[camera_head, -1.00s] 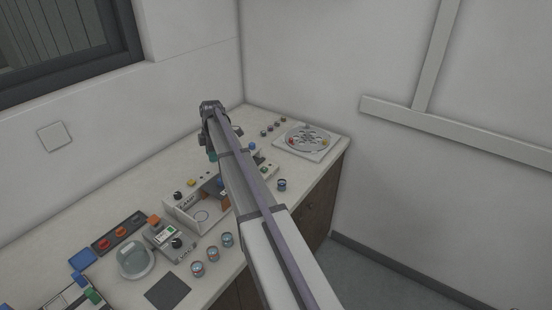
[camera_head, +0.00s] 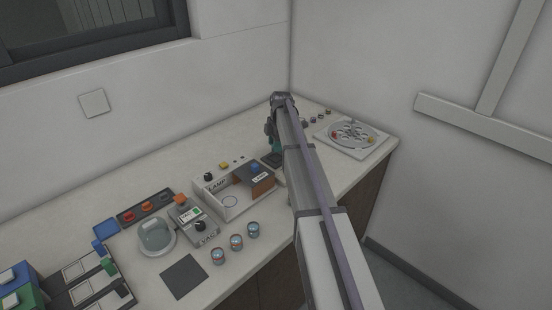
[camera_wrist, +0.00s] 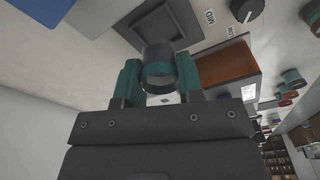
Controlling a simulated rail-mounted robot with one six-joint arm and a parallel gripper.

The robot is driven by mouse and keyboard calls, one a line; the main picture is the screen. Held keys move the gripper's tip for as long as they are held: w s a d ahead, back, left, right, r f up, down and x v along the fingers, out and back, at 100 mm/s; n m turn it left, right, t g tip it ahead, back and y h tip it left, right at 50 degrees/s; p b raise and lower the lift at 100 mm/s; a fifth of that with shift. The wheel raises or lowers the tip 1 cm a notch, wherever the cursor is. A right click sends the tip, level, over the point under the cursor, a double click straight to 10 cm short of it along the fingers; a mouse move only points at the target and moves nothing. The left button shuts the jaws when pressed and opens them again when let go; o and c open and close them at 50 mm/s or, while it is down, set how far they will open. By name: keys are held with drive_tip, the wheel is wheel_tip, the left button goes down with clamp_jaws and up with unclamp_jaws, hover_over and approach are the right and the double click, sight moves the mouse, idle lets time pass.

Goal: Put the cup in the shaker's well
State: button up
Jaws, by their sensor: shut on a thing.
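My gripper (camera_wrist: 160,72) is shut on the cup (camera_wrist: 158,72), a clear cup with a dark band, held between the two teal fingers in the wrist view. In that view the shaker's dark square well (camera_wrist: 143,37) lies just beyond the cup, whose far end overlaps the well's near edge. I cannot tell the height of the cup above it. In the head view my gripper (camera_head: 271,138) is mostly hidden by my arm at the back of the bench. The dark well (camera_head: 272,159) shows just in front of it; the held cup is hidden there.
A lamp box (camera_head: 232,190) with a brown panel stands left of the shaker. Three cups (camera_head: 236,242) stand in a row near the front edge. A round plate device (camera_head: 352,136) is at the right. Small cups (camera_head: 316,119) stand behind my arm.

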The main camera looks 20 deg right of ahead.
wheel_tip(320, 180, down, 4)
drive_tip(key=b, duration=0.3)
drive_tip(key=shift+r, duration=0.35)
drive_tip(key=shift+f, duration=0.2)
drive_tip(key=o, duration=0.9)
drive_tip(key=shift+r, duration=0.15)
